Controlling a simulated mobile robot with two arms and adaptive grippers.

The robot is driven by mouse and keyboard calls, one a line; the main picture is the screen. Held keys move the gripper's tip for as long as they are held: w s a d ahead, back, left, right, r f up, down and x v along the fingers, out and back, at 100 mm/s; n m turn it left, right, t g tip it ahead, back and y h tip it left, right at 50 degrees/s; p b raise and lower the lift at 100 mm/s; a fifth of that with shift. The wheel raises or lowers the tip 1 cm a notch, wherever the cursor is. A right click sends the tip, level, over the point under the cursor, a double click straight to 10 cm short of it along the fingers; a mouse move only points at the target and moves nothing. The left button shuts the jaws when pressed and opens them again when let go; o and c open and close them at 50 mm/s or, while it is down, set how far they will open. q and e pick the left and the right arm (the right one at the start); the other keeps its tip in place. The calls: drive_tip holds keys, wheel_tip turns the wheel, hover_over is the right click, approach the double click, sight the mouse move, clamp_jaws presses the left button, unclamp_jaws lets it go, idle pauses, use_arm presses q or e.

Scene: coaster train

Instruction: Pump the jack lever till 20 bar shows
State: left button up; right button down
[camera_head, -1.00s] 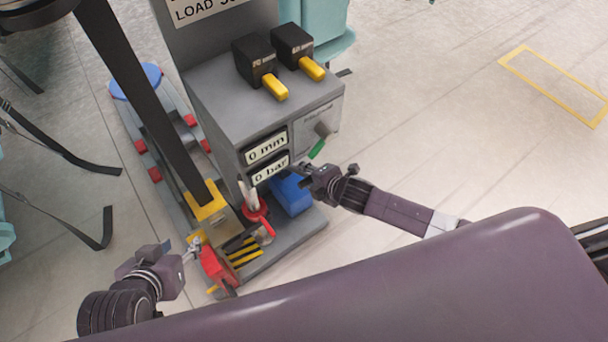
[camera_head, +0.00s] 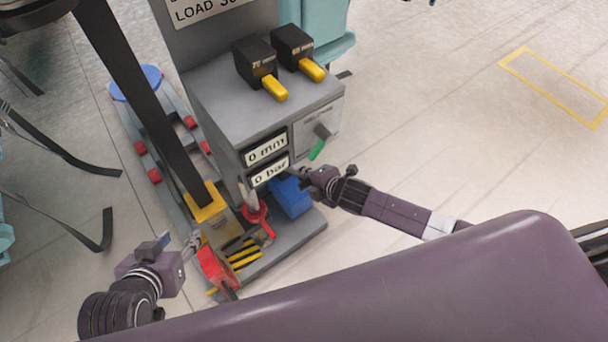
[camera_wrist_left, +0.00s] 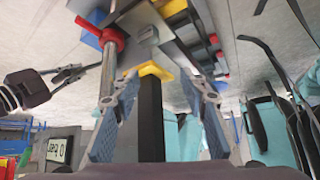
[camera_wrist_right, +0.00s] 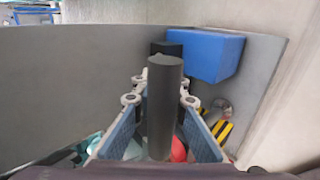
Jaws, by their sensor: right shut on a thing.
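The grey jack console (camera_head: 225,100) carries two readouts. The upper one (camera_head: 266,150) reads 0 mm and the lower pressure readout (camera_head: 270,171) reads 0 bar. My right gripper (camera_head: 298,172) is low in front of the console, beside the blue box (camera_head: 291,197). In the right wrist view it is shut on a dark grey round bar (camera_wrist_right: 163,105), which looks like the lever's handle. My left gripper (camera_head: 192,246) is open and empty next to a red part (camera_head: 216,268) on the base. In the left wrist view its fingers (camera_wrist_left: 157,92) are wide apart.
A red ring-shaped part (camera_head: 256,213) stands left of the blue box. Two black blocks with yellow handles (camera_head: 274,88) sit on top of the console. A knob with a green grip (camera_head: 317,149) juts from its side. Straps (camera_head: 70,145) lie left; the floor right is clear.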

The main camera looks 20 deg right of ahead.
use_arm(q)
drive_tip(key=shift+r, duration=0.1)
use_arm(e)
drive_tip(key=r+p, duration=0.1)
drive_tip(key=p, duration=0.1)
drive_tip(key=w+r+g+p, duration=0.1)
drive_tip(key=p, duration=0.1)
drive_tip(key=shift+a, duration=0.15)
drive_tip(key=shift+w+a+r+h+p, duration=0.1)
drive_tip(key=shift+w+h+p, duration=0.2)
drive_tip(key=shift+p, duration=0.35)
drive_tip(key=shift+w+a+r, duration=0.1)
drive_tip(key=shift+w+r, duration=0.05)
drive_tip(key=shift+w, duration=0.2)
use_arm(q)
drive_tip(key=s+a+f+g+y, duration=0.1)
drive_tip(key=s+a+f+g, duration=0.1)
drive_tip(key=s+f+g, duration=0.3)
drive_tip(key=shift+s+a+f, duration=0.35)
drive_tip(key=shift+s+f, duration=1.45)
drive_tip(key=shift+f, duration=0.1)
use_arm(e)
drive_tip(key=shift+w+a+r, duration=0.1)
drive_tip(key=shift+w+r, duration=0.25)
drive_tip(key=c, duration=2.1)
unclamp_jaws()
drive_tip(key=shift+o, duration=1)
drive_tip(key=shift+a+f, duration=0.1)
drive_tip(key=shift+f, duration=0.05)
